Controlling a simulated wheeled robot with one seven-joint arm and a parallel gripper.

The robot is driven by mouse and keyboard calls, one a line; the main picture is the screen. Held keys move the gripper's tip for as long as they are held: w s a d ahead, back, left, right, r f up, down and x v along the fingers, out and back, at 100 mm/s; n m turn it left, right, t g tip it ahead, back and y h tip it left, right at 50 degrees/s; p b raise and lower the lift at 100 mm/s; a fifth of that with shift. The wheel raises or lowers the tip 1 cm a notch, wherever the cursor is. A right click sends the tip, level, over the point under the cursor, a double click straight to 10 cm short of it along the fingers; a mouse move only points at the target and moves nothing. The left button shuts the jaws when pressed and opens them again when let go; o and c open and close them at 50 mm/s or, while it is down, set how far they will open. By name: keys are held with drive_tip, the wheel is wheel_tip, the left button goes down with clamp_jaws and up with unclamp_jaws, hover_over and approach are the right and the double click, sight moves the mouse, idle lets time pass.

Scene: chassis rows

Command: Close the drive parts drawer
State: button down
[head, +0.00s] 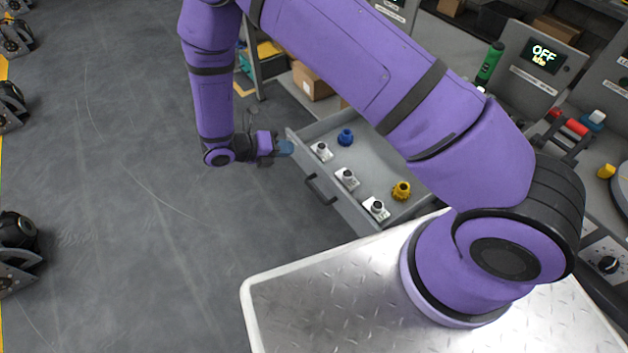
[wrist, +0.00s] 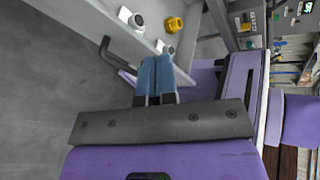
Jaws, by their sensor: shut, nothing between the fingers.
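The grey drawer (head: 358,212) stands open in the head view, with its front panel facing the floor on the left. A dark bar handle (head: 319,189) sits on that front, and it also shows in the wrist view (wrist: 112,62). Inside lie several silver fittings on white plates (head: 347,178), a blue gear part (head: 345,137) and a yellow gear part (head: 401,190). My gripper (head: 286,147) is at the far end of the drawer front, by its top edge. Its blue fingers (wrist: 155,78) are together and empty. Whether they touch the panel I cannot tell.
My arm covers part of the drawer and bench. A green bottle (head: 490,63) and an OFF display (head: 543,55) are on the bench behind. A cardboard box (head: 311,82) stands beyond the drawer. The floor (head: 120,170) left of the drawer is clear.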

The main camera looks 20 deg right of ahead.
sight(321, 178)
drive_tip(key=s+a+f+n+t+h, duration=0.1)
drive_tip(key=s+f+n+t, duration=0.15)
drive_tip(key=f, duration=0.45)
drive_tip(key=s+a+f+n+t, duration=0.1)
drive_tip(key=s+f+n, duration=0.1)
drive_tip(key=f+n, duration=0.3)
drive_tip(key=shift+m+g, duration=0.25)
drive_tip(key=shift+m, duration=0.1)
drive_tip(key=x, duration=1)
drive_tip(key=shift+w+d+f, duration=0.2)
drive_tip(key=shift+d+f, duration=0.05)
drive_tip(key=shift+f, duration=0.2)
drive_tip(key=w+d, duration=0.2)
drive_tip(key=d, duration=0.7)
drive_tip(key=w+d, duration=0.3)
drive_tip(key=d, duration=0.7)
drive_tip(key=w+d, duration=0.2)
drive_tip(key=d, duration=0.8)
drive_tip(key=shift+w, duration=0.4)
drive_tip(key=shift+d, duration=0.3)
drive_tip(key=shift+d+r, duration=0.1)
drive_tip(key=shift+r, duration=0.05)
